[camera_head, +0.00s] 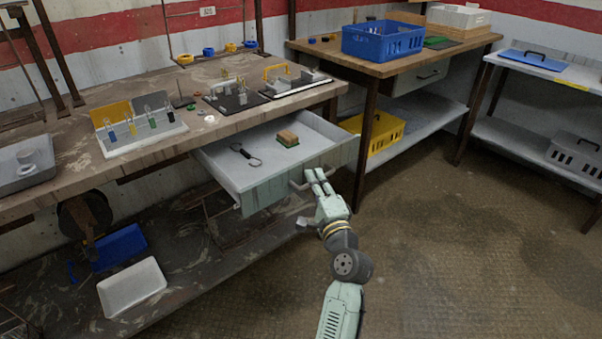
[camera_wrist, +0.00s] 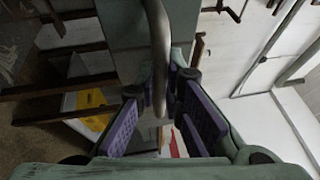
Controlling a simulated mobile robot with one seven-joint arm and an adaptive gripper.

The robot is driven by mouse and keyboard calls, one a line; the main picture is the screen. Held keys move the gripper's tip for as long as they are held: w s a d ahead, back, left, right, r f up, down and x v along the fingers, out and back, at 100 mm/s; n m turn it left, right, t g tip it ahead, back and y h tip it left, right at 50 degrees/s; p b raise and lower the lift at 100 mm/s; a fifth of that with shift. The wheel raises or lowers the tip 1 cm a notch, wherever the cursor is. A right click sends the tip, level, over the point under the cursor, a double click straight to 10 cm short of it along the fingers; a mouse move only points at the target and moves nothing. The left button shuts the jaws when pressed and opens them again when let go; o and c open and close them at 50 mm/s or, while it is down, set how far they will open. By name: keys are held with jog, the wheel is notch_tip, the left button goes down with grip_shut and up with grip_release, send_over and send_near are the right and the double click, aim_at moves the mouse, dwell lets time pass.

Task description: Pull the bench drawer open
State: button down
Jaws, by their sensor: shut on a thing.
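The bench drawer (camera_head: 225,170) stands pulled out from under the wooden workbench (camera_head: 200,105), its grey inside in plain view. A brown block with a green underside (camera_head: 288,138) and a dark tool with a ring (camera_head: 245,154) lie in it. My gripper (camera_head: 318,178) is at the drawer's front, at the right part of its face, shut on the drawer handle (camera_head: 297,185). In the wrist view the handle bar (camera_wrist: 158,50) runs down between the two purple-padded fingers (camera_wrist: 160,105). The fingers hide part of the handle.
A second bench (camera_head: 400,58) at the back right carries a blue crate (camera_head: 382,42), with a yellow crate (camera_head: 372,132) on its lower shelf. Its leg stands close to the drawer's right side. The floor (camera_head: 450,240) on the right is clear.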

jog(key=shift+s+d, duration=0.9)
jog(key=shift+s, duration=0.3)
jog(key=c, duration=2)
grip_release()
jog(key=shift+o, duration=0.2)
jog(key=v, duration=1.2)
